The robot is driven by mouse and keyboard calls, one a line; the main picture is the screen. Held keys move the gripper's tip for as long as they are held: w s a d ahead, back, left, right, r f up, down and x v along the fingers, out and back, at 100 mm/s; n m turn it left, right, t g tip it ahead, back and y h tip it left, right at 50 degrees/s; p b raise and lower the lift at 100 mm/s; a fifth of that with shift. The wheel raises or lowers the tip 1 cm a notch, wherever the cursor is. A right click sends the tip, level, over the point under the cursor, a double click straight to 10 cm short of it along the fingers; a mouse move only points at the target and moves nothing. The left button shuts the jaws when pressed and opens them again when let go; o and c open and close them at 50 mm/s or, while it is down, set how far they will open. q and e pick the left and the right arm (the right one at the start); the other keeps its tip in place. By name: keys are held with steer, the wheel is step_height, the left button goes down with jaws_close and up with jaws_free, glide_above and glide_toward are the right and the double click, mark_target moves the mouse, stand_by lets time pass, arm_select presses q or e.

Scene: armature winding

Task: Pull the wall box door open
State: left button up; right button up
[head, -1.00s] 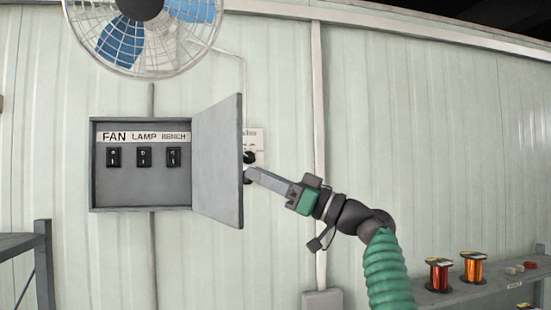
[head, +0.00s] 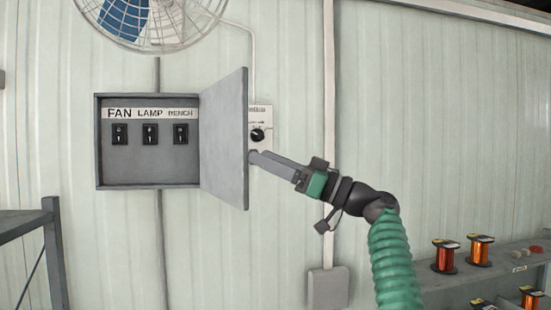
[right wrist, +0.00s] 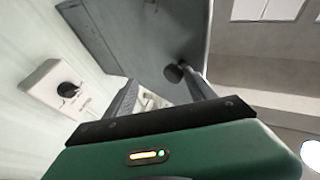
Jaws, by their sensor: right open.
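The grey wall box (head: 150,172) is on the wall, left of centre in the head view. Its door (head: 224,140) stands wide open, swung out on the right side. Inside are several black switches under the labels FAN, LAMP and BENCH. My right gripper (head: 254,160) is at the door's free edge, its fingertips partly hidden behind the door. In the right wrist view the door (right wrist: 140,35) fills the top, with a dark round knob (right wrist: 174,73) on it. The knob lies between the open fingers of my right gripper (right wrist: 160,92). My left gripper is not in view.
A white dial plate (head: 258,118) is on the wall just right of the door; it also shows in the right wrist view (right wrist: 48,85). A wire-caged fan (head: 150,20) hangs above. A shelf (head: 465,278) with copper-wire spools is at lower right.

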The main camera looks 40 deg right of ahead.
steer(key=shift+d, duration=0.3)
steer(key=shift+s+r, duration=0.1)
steer(key=shift+d, duration=0.1)
steer(key=b+v, duration=0.4)
steer(key=v, duration=1.2)
steer(key=shift+s+f+b, duration=0.25)
steer(key=shift+b, duration=0.05)
